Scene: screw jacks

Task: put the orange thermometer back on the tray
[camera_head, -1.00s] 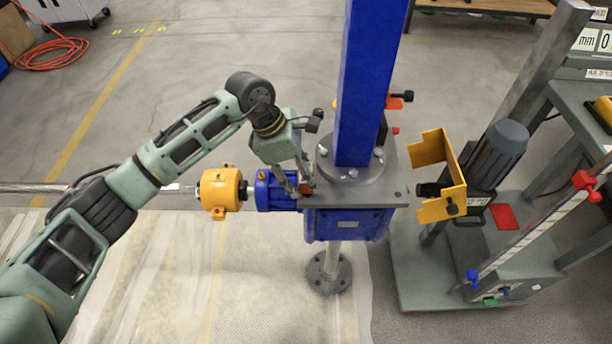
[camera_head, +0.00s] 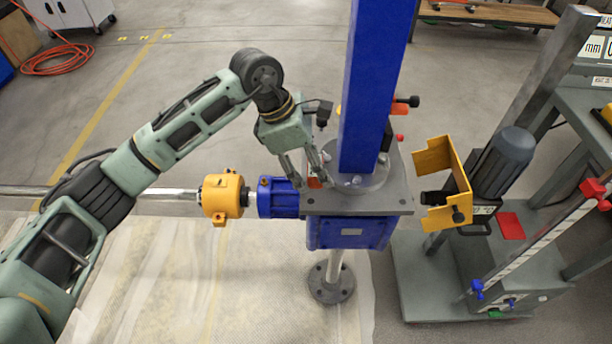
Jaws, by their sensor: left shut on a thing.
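My left gripper (camera_head: 307,180) is at the near left corner of the grey top plate of a screw jack, left of its blue column. It is shut on a small orange-red piece (camera_head: 315,183), which shows between and beside its fingertips. This fits the orange thermometer, but most of it is hidden and its shape is unclear. I cannot tell whether it touches the plate. I cannot make out a tray for certain. My right gripper is not in view.
The blue column (camera_head: 372,90) stands close right of the gripper. A yellow coupling (camera_head: 222,196) and a blue flange (camera_head: 278,198) lie to the left. A yellow guard (camera_head: 437,158) and dark motor (camera_head: 504,160) stand right, near a red pad (camera_head: 511,226). Open floor lies behind.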

